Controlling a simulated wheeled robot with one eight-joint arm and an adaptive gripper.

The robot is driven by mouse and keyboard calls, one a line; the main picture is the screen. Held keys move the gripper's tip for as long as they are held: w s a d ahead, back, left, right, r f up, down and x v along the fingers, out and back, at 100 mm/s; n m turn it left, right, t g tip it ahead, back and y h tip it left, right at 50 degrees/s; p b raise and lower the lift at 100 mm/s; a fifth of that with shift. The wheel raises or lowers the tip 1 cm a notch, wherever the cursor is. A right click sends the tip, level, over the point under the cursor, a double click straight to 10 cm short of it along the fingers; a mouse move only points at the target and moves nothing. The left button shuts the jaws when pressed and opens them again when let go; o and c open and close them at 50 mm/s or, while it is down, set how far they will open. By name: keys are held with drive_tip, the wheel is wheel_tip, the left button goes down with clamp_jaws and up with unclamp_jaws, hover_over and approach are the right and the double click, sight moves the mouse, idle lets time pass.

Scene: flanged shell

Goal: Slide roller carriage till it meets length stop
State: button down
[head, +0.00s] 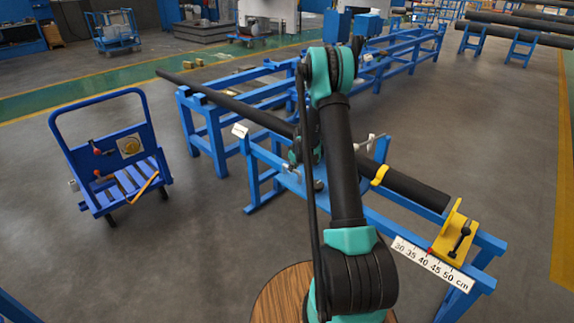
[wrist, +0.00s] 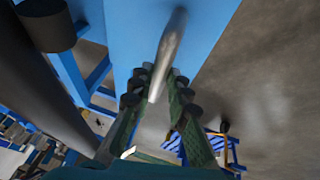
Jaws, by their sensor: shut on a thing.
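My gripper (wrist: 164,80) is shut on a grey metal handle (wrist: 171,40) in the wrist view. The handle stands out from a blue plate (wrist: 140,28), which looks like part of the roller carriage. In the head view my arm hides most of the carriage and the gripper. The yellow length stop (head: 452,236) with a black knob sits at the right end of the blue bench, beyond the end of the dark pipe (head: 415,190). A white scale (head: 432,265) marked 30 to 50 cm runs along the bench front, with a red pointer near 40 to 45.
A blue trolley (head: 122,160) stands at the left on open grey floor. Blue racks (head: 400,50) stand behind the bench. A round wooden top (head: 283,292) is near my base.

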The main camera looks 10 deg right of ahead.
drive_tip(key=shift+s+d, duration=0.7)
drive_tip(key=shift+s, duration=0.35)
drive_tip(key=c, duration=1.4)
unclamp_jaws()
drive_tip(key=shift+c, duration=0.2)
drive_tip(key=shift+r, duration=0.1)
drive_tip(key=v, duration=1.2)
